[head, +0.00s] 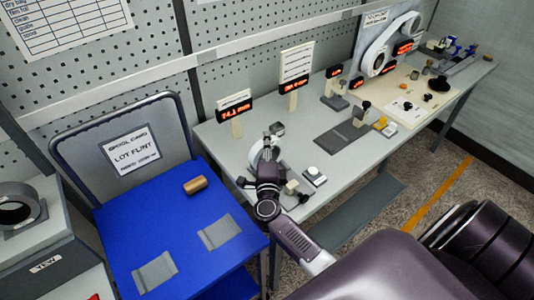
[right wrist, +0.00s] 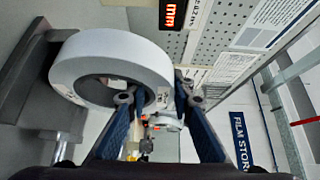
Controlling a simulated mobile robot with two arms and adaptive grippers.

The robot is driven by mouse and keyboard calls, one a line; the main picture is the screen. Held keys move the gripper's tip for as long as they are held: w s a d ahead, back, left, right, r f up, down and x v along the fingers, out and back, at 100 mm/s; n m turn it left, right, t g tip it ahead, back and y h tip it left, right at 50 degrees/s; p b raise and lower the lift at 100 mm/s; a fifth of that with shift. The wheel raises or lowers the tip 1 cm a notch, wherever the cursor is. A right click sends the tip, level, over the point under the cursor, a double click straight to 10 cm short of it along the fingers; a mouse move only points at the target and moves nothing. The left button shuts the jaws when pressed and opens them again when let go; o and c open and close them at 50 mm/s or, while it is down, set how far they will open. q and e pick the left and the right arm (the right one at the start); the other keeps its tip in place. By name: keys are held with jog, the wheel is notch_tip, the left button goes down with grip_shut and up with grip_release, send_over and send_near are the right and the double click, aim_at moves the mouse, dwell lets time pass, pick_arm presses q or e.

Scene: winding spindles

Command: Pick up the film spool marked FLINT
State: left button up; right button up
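A white film spool (right wrist: 75,60) with a dark-lined hole stands on edge in the right wrist view. Small dark marks on its rim are too small to read. My right gripper (right wrist: 158,97) is open there, one finger in front of the hole and the other outside the rim, with the spool's near wall between them. Whether the fingers touch it I cannot tell. In the head view my right gripper (head: 265,158) is at the bench's near-left end and hides much of the white spool (head: 257,150). My left gripper is not in view.
A blue cart (head: 175,235) carries a card (head: 130,150) reading LOT FLINT, a brown cylinder (head: 195,185) and two grey pads. The bench (head: 220,135) carries red-lit displays (head: 236,112) and fixtures; a pegboard wall stands behind.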

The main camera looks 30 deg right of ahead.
grip_shut()
jog(key=shift+r, duration=0.1)
jog(key=shift+r, duration=0.1)
